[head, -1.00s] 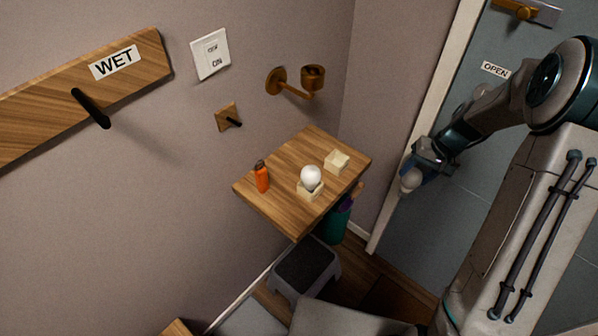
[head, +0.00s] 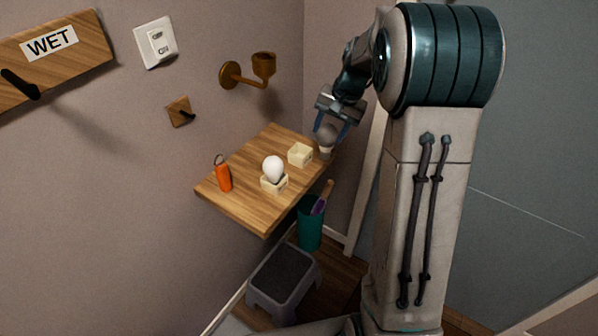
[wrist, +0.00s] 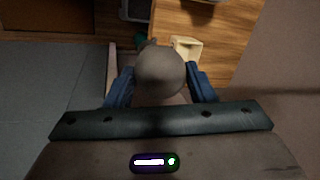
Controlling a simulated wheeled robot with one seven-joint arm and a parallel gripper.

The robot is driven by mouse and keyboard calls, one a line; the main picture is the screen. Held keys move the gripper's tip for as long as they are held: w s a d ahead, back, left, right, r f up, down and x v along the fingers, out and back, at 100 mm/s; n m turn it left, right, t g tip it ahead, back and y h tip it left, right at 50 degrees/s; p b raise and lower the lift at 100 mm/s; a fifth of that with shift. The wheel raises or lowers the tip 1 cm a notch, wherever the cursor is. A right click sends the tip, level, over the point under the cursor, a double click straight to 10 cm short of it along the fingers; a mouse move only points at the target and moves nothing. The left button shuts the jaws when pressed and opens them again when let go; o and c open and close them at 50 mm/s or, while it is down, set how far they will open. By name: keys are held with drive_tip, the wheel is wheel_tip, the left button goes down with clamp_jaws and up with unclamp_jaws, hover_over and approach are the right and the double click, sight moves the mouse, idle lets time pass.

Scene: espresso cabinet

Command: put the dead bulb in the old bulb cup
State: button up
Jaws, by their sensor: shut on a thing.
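My gripper (head: 332,122) is shut on a greyish bulb (head: 326,138), held base down beside the right edge of the small wooden shelf. The bulb (wrist: 160,73) fills the space between the blue fingers in the wrist view. An empty cream square cup (head: 300,155) stands on the shelf just left of the held bulb. It also shows beyond the bulb in the wrist view (wrist: 188,47). A second cream cup (head: 274,186) nearer the front holds a white bulb (head: 273,168). I see no label on either cup.
An orange cylinder with a ring (head: 223,175) stands at the shelf's left. A brass wall lamp holder (head: 263,66) is above the shelf (head: 240,205). A teal bin (head: 310,226) and a grey step stool (head: 284,275) are below.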

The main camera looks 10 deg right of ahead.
drive_tip(key=r+m+b, duration=0.1)
drive_tip(key=d+r+m, duration=0.1)
drive_tip(key=d+r+m+b, duration=0.1)
drive_tip(key=shift+s+t+b, duration=0.25)
drive_tip(key=shift+t+b, duration=0.05)
drive_tip(key=shift+t, duration=0.1)
drive_tip(key=shift+w+a, duration=0.2)
drive_tip(key=shift+w, duration=0.05)
drive_tip(key=w+a+f+p, duration=0.3)
drive_tip(key=w+a+f, duration=0.4)
drive_tip(key=f, duration=0.3)
drive_tip(key=shift+w+f+p, duration=0.25)
drive_tip(key=shift+w+p, duration=0.1)
drive_tip(key=shift+w, duration=0.2)
drive_tip(key=shift+f, duration=0.25)
drive_tip(key=o, duration=1.1)
drive_tip(key=shift+r, duration=0.1)
